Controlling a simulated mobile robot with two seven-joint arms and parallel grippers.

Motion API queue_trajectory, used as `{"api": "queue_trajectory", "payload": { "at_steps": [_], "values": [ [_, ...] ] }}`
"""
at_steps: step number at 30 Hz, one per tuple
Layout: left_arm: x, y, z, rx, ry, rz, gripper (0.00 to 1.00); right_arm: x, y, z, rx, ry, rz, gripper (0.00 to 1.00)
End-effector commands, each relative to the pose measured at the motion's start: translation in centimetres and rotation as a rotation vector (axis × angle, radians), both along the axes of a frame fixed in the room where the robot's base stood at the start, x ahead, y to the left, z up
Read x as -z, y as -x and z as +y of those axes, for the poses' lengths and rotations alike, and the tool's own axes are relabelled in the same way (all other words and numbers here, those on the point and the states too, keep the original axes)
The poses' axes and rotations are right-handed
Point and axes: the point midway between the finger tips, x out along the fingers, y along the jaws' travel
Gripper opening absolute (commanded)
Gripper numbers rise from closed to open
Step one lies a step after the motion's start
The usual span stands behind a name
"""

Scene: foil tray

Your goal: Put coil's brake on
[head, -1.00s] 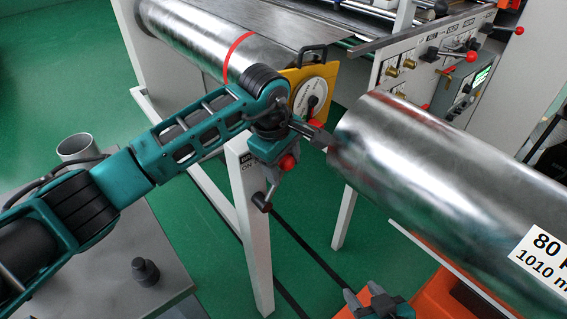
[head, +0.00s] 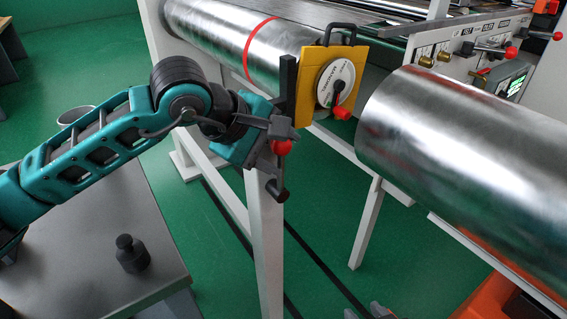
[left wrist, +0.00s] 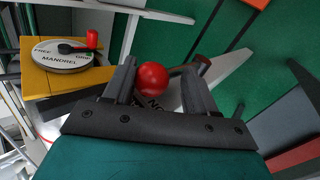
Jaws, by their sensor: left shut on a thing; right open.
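The coil's brake lever has a round red knob (head: 281,147) on the white post below the yellow mandrel plate. My left gripper (head: 279,128) is at this knob. In the left wrist view the red knob (left wrist: 152,78) lies between the two dark fingers of my left gripper (left wrist: 158,88), which is shut on it. Lettering behind the knob is mostly hidden by the gripper. The coil (head: 215,42) with a red band lies behind the yellow plate. My right gripper (head: 366,311) barely shows at the bottom edge, open, with its jaws largely cut off.
The yellow plate (head: 305,97) carries a white mandrel dial (head: 335,80) with a red-tipped handle close to my left gripper. A large metal roll (head: 450,135) stands out at the right. A grey table (head: 75,255) with a black weight (head: 132,253) is at lower left.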

Motion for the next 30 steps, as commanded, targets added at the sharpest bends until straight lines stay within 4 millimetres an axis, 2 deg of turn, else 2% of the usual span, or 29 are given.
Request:
{"api": "queue_trajectory", "payload": {
  "at_steps": [1,6,20,21,28,30],
  "values": [
    [0.55,0.11,-0.05,0.004,0.015,-0.012,0.02,0.96,0.00,-0.02,0.001,0.000,-0.001,0.47],
    [0.28,0.28,0.19,0.004,0.041,-0.030,0.02,1.68,-0.01,-0.04,0.001,0.000,-0.001,0.47],
    [-0.01,0.31,0.21,0.005,0.052,-0.036,0.02,1.76,-0.03,-0.04,0.001,0.000,-0.002,0.47],
    [-0.01,0.31,0.20,0.005,0.052,-0.036,0.57,1.76,-0.03,-0.04,0.001,0.000,-0.002,0.47],
    [0.00,0.32,0.30,0.002,0.049,-0.034,0.79,1.74,-0.03,-0.05,0.002,0.001,-0.002,0.47],
    [0.00,0.32,0.32,0.001,0.048,-0.033,0.81,1.74,-0.03,-0.05,0.002,0.001,-0.002,0.47]
  ]
}}
